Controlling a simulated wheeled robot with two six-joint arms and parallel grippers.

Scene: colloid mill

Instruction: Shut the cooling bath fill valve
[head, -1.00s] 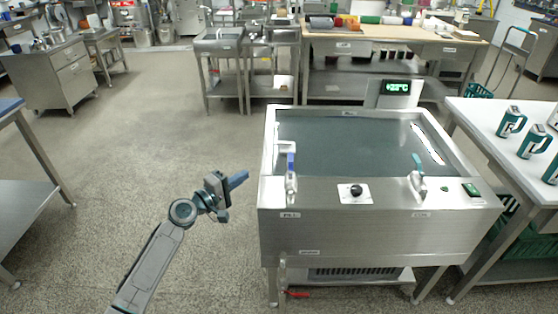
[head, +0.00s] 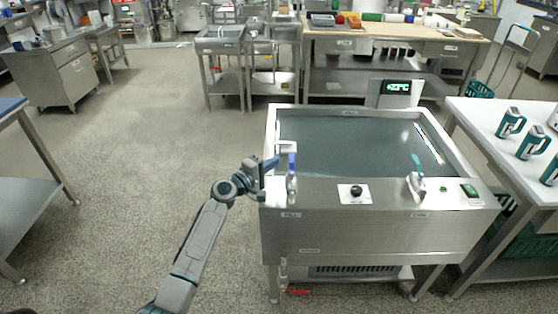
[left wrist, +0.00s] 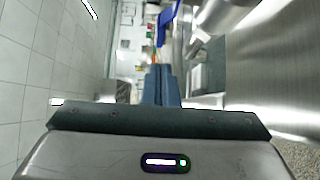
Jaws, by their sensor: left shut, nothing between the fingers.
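The cooling bath (head: 340,235) is a steel tank full of dark water. Its fill valve (head: 291,183) stands at the front left of the rim, above a FILL label, with a blue lever (head: 292,161) pointing up. My left gripper (head: 272,163) is just left of the lever, with its fingers shut and empty. I cannot tell whether they touch the lever. In the left wrist view the shut fingers (left wrist: 160,85) point toward the blue lever (left wrist: 166,24), which appears beyond their tips. My right gripper is not in view.
A second valve with a teal lever (head: 416,165) stands at the right of the bath's front panel, with a black knob (head: 356,191) between them. A red-handled drain (head: 298,292) is below. A white table (head: 500,125) with teal devices stands right. Floor at left is clear.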

